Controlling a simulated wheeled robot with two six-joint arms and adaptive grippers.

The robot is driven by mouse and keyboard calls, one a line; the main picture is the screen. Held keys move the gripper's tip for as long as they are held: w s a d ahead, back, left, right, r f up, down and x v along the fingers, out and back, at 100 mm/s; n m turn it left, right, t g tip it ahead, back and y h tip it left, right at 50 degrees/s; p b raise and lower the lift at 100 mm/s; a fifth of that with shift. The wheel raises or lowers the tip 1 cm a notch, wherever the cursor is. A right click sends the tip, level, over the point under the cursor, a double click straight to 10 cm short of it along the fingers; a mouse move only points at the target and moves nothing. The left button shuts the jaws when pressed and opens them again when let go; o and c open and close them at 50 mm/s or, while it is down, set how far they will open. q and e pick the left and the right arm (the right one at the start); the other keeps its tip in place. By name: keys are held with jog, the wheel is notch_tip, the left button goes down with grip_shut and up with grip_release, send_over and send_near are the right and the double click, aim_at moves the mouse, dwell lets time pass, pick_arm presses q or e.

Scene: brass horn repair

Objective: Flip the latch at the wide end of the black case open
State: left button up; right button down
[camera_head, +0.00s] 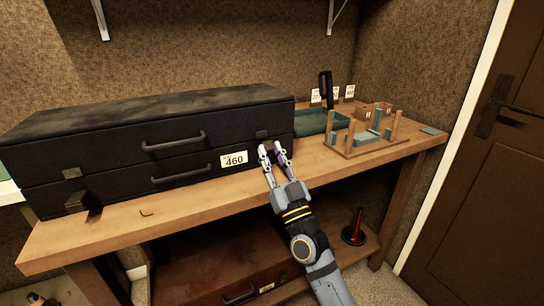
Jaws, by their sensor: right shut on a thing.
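The long black case (110,151) lies on the wooden bench, with a seam along its front and two handles. A metal latch plate (72,173) shows at the left end of the front, with another metal piece (75,203) below it. A dark latch (262,134) is near the right end, close above my right gripper (271,149). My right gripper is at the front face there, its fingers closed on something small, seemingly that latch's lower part. The fingers hide the grip itself. My left gripper is out of view.
A white 460 tag (234,160) is beside the right gripper. Right of the case are a green tray (312,121) and a wooden peg rack (365,140). A dark cone-shaped object (354,228) stands on the lower shelf.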

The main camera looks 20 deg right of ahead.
jog(key=c, duration=1.1)
grip_release()
jog(key=v, duration=1.2)
